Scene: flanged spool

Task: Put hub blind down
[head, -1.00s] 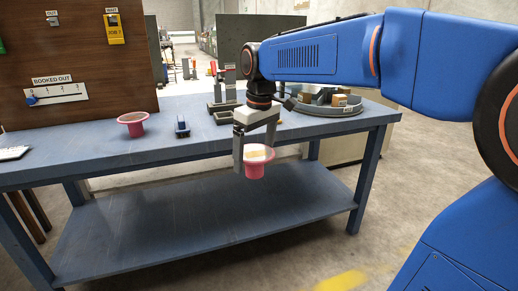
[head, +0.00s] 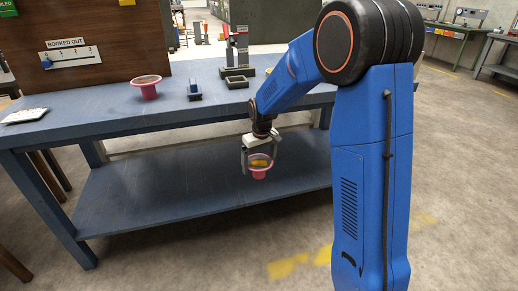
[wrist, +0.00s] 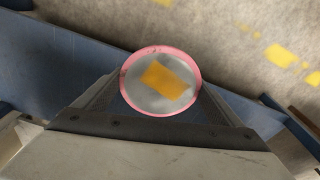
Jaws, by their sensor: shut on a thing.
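My gripper (head: 259,162) is shut on a pink flanged piece, which I take to be the hub blind (head: 259,174). It is held roughly upright, its wide rim up, below tabletop height, and looks clear of any surface. In the wrist view the hub blind (wrist: 160,108) shows a round pink rim around a grey face with a yellow-orange patch, between the two fingers. Its lower end is hidden there. A similar pink flanged piece (head: 148,92) stands on the blue bench (head: 95,120) at the left, away from my gripper.
The bench's lower shelf (head: 160,205) is bare and appears behind or below the held piece. A small blue item (head: 194,92) and a dark stand (head: 237,71) are on the bench. A "BOOKED OUT" slider (head: 70,58) is on the brown board. Open floor lies in front.

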